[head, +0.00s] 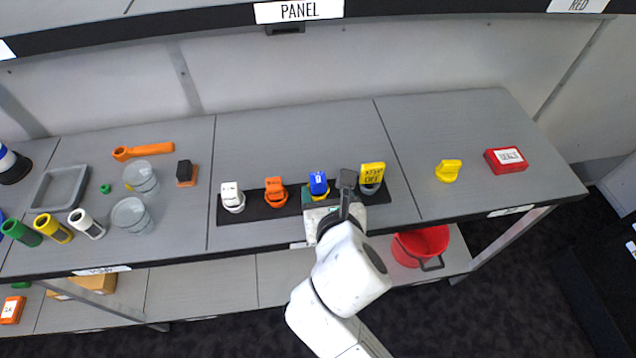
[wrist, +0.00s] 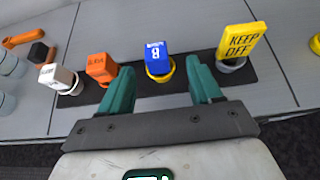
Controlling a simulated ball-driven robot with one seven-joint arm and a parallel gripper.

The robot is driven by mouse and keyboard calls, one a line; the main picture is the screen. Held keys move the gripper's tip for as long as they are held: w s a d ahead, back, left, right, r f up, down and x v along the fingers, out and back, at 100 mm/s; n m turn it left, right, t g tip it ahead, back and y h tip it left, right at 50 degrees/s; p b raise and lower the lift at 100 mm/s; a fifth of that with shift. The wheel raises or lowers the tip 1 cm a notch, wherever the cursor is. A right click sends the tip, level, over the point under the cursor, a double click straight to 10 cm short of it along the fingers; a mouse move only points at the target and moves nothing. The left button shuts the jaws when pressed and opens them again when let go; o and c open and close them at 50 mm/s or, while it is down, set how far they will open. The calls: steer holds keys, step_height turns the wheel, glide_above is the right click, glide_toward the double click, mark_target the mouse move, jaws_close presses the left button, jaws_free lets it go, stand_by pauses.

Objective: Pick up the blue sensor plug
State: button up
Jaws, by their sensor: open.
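The blue sensor plug (head: 318,184) is a blue block with a white mark, standing in a yellow ring on a black strip (head: 256,213) on the grey bench. In the wrist view the blue plug (wrist: 158,58) stands beyond and between my gripper's two green fingers. My gripper (wrist: 160,85) is open and empty, its fingers spread to either side of the plug's line. In the head view my gripper (head: 326,197) is over the strip's front, close to the plug. My arm partly hides this area, and I cannot tell whether the fingers touch the plug.
A yellow "KEEP OFF" block (head: 372,174) stands close right of the plug. Orange (head: 275,190) and white (head: 231,194) plugs stand left on the strip. A yellow piece (head: 448,170) and red box (head: 506,160) lie right. The panel shelf (head: 190,22) overhangs behind. Bench between is clear.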

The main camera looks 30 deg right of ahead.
mark_target(317, 178)
steer(key=x, duration=0.3)
steer(key=shift+w+d+f, duration=0.1)
steer(key=shift+w+f, duration=0.05)
steer(key=shift+w, duration=0.1)
steer(key=shift+a+f+x, duration=0.1)
steer(key=shift+a+x, duration=0.05)
steer(key=shift+x, duration=1.3)
steer(key=shift+a+f+x, duration=0.15)
steer(key=shift+x, duration=1.3)
steer(key=shift+s, duration=0.1)
steer(key=shift+c, duration=0.2)
steer(key=c, duration=1)
steer(key=shift+r, duration=0.1)
